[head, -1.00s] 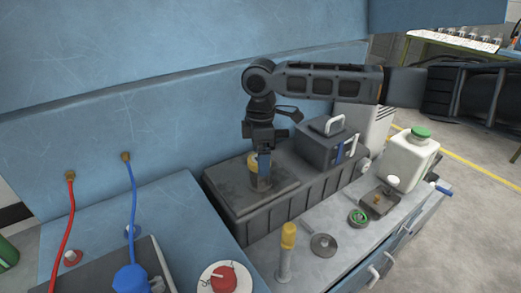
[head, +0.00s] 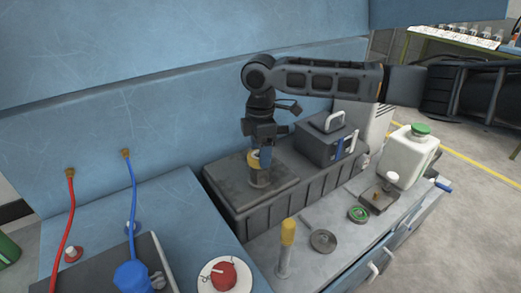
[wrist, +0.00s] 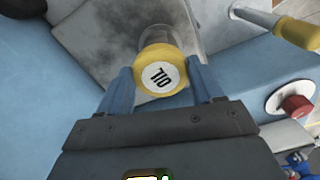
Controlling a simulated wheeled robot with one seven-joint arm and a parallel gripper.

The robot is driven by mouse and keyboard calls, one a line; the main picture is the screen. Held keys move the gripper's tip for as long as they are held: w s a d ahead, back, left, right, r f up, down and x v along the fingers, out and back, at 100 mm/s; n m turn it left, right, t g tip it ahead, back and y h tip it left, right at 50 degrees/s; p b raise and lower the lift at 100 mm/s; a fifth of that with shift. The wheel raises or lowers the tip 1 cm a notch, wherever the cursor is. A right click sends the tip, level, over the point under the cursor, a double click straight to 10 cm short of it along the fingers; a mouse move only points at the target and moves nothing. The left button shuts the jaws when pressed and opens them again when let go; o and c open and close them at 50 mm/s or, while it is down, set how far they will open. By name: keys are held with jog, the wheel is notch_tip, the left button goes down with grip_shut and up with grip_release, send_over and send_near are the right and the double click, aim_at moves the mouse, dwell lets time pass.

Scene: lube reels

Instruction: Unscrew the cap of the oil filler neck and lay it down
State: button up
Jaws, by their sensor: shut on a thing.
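The yellow cap (head: 252,159) has a white disc marked "OIL", which faces me in the wrist view (wrist: 160,76). My gripper (head: 261,158) is shut on the cap, with one blue finger on each side of it (wrist: 159,82). The grey filler neck (head: 260,179) stands on the dark top of the ribbed tank, just below the cap. In the wrist view the neck (wrist: 156,38) shows behind the cap. I cannot tell whether cap and neck still touch.
A dark box with a handle (head: 326,142) stands behind on the tank (head: 240,193). The grey bench holds a yellow-topped post (head: 287,233), a round grey disc (head: 323,241), a green-ringed disc (head: 357,214), a small tray (head: 379,198) and a white jug (head: 409,158). Bare bench lies between them.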

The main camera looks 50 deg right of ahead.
jog(key=n, duration=0.3)
jog(key=shift+n, duration=0.3)
jog(key=n, duration=0.3)
jog(key=shift+w+f+b, duration=0.1)
jog(key=shift+b, duration=0.2)
jog(key=shift+n, duration=0.9)
jog(key=n+b, duration=0.1)
jog(key=n, duration=0.2)
jog(key=shift+f+n, duration=0.1)
jog(key=shift+n, duration=1)
